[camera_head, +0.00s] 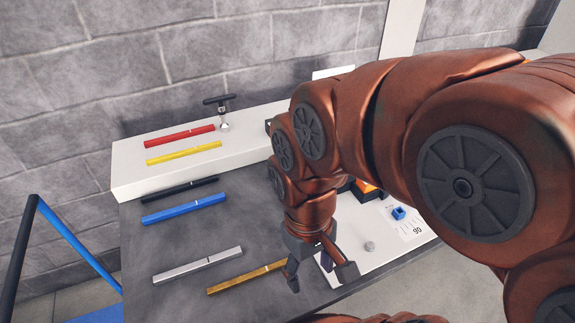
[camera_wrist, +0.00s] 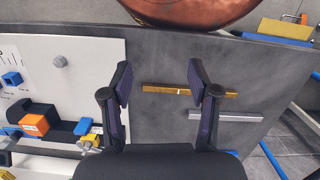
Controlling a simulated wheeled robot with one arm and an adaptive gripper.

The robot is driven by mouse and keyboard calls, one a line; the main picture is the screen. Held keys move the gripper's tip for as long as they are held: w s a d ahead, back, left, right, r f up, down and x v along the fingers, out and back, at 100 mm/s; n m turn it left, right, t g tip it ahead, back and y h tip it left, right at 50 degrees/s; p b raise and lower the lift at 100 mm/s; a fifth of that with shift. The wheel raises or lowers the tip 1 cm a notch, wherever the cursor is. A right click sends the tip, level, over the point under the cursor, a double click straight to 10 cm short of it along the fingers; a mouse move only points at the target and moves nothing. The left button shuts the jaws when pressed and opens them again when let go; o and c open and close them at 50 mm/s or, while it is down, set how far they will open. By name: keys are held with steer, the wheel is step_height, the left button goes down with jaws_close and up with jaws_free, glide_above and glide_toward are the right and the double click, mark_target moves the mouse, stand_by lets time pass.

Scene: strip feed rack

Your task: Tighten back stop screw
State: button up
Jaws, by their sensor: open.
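My gripper (camera_head: 320,279) is open and empty, pointing down over the table's front part near the white board (camera_head: 352,263). In the wrist view its two fingers (camera_wrist: 159,72) stand wide apart, right of the board (camera_wrist: 105,75). A round grey knob (camera_wrist: 60,61) stands apart on the board. My arm hides part of the fixture in the head view.
An orange block (camera_wrist: 35,124) on black parts and a blue block (camera_wrist: 12,78) are on the board. Silver (camera_head: 198,264), blue (camera_head: 184,208) and black strips lie on the table. Red (camera_head: 180,135) and yellow strips lie on the white ledge, beside a black T-handled tool (camera_head: 221,108).

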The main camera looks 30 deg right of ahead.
steer(key=shift+o, duration=0.7)
steer(key=w+d+r+n, duration=0.1)
steer(key=w+d+n, duration=0.1)
steer(key=w, duration=0.4)
steer(key=w+d+r+n+t, duration=0.1)
steer(key=w+d+r+n, duration=0.1)
steer(key=w, duration=0.5)
steer(key=shift+d+n+p, duration=0.45)
steer(key=shift+d+n, duration=0.25)
steer(key=shift+d, duration=0.4)
steer(key=w+d+n, duration=0.1)
steer(key=w+d, duration=0.2)
steer(key=w+d+n, duration=0.2)
steer(key=w+d, duration=0.1)
steer(key=d, duration=0.1)
steer(key=w+d+n, duration=0.1)
steer(key=w+d, duration=0.2)
steer(key=shift+d+r+n+t+p, duration=0.25)
steer(key=shift+r+n+t+p, duration=0.05)
steer(key=shift+n+t+p, duration=0.1)
steer(key=shift+d+f, duration=0.1)
steer(key=shift+d, duration=0.1)
steer(key=shift+w+f, duration=0.1)
steer(key=shift+f, duration=0.1)
steer(key=shift+f+p, duration=1.1)
steer(key=shift+f, duration=2.55)
steer(key=c, duration=1.2)
steer(key=shift+o, duration=0.2)
